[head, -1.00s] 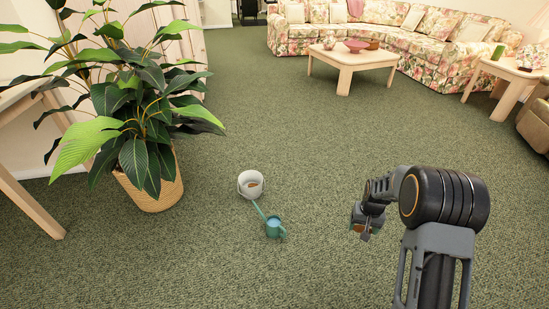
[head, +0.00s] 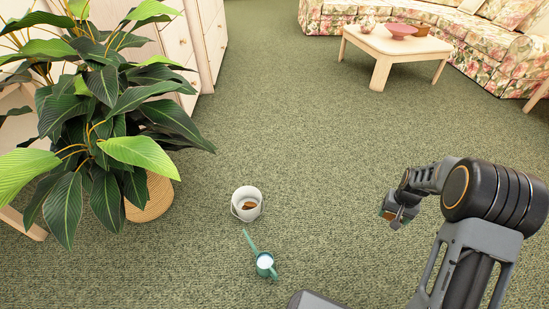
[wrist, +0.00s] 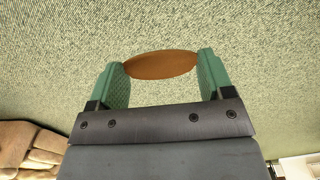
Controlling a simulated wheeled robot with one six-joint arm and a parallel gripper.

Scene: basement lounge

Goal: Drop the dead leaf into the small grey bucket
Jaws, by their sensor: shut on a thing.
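The dead leaf (wrist: 161,64) is brown and oval. In the wrist view it lies across the gap between the green finger pads of my gripper (wrist: 160,72), which is shut on it. In the head view my gripper (head: 393,214) hangs above the carpet, well to the right of the bucket; the leaf is hard to make out there. The small grey bucket (head: 238,209) is pale, upright and open at the top on the carpet, left of centre. Something brown lies inside it.
A big leafy plant (head: 100,130) in a woven pot (head: 152,198) is at left. A coffee table (head: 382,72) and floral sofa (head: 480,45) stand behind. Carpet between gripper and bucket is clear.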

